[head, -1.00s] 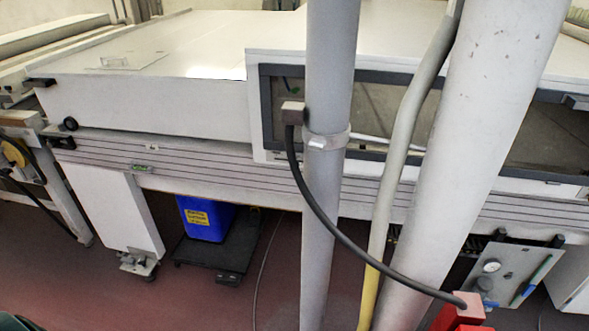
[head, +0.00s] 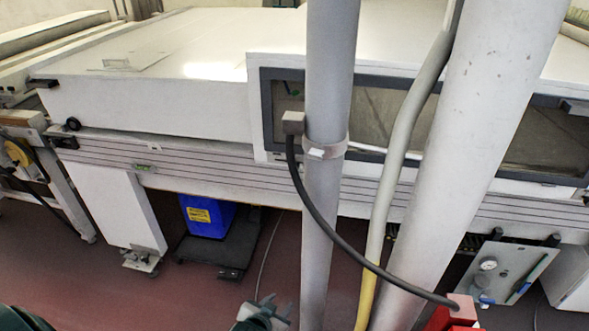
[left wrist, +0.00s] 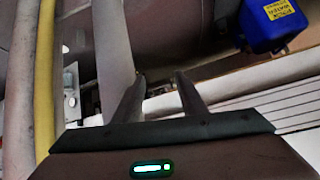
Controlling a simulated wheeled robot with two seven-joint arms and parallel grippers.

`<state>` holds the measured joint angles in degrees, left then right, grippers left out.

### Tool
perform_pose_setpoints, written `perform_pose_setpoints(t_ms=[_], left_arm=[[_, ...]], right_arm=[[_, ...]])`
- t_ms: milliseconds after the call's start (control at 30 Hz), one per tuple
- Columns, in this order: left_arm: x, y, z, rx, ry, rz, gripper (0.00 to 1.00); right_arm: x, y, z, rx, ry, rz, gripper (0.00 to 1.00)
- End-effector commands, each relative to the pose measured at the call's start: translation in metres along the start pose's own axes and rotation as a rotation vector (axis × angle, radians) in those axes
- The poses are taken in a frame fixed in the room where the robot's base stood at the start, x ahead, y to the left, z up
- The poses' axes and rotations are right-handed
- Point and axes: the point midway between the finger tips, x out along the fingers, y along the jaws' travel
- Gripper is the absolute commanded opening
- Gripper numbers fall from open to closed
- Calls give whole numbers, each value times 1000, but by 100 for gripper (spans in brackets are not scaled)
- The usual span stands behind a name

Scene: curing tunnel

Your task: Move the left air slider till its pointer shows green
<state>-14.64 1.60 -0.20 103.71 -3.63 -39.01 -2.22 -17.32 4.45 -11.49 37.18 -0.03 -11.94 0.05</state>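At the lower right of the head view, a grey panel (head: 512,273) carries a round gauge (head: 488,264) and a slanted blue-green strip (head: 522,291). The left air slider and its pointer are too small to tell apart there. My left gripper (head: 280,309) shows at the bottom middle of the head view, in front of the machine and well left of the panel. In the left wrist view its two fingers (left wrist: 160,90) stand apart with nothing between them. My right gripper is not in view.
Two thick grey posts (head: 328,230) (head: 462,150) and a yellow-grey hose (head: 385,220) stand between my left gripper and the panel. A black cable (head: 335,235) runs down to a red box (head: 460,312). A blue bin (head: 207,217) is under the machine.

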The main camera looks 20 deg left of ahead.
Motion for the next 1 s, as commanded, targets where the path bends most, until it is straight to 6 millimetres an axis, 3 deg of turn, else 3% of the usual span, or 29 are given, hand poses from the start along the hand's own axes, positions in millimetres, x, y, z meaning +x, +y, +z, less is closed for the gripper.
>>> perform_pose_setpoints(t_ms=[33,267,533,733,1000], left_arm=[[1,-7,-23,-6,45,-15,38],[4,-44,-127,-28,283,-99,38],[-23,-95,-254,-49,589,-222,38],[-16,-100,-270,-49,659,-243,38],[-16,-101,-271,-49,664,-244,38]], right_arm=[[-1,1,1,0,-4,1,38],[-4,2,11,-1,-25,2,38],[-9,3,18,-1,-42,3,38],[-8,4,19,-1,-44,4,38],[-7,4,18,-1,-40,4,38]])
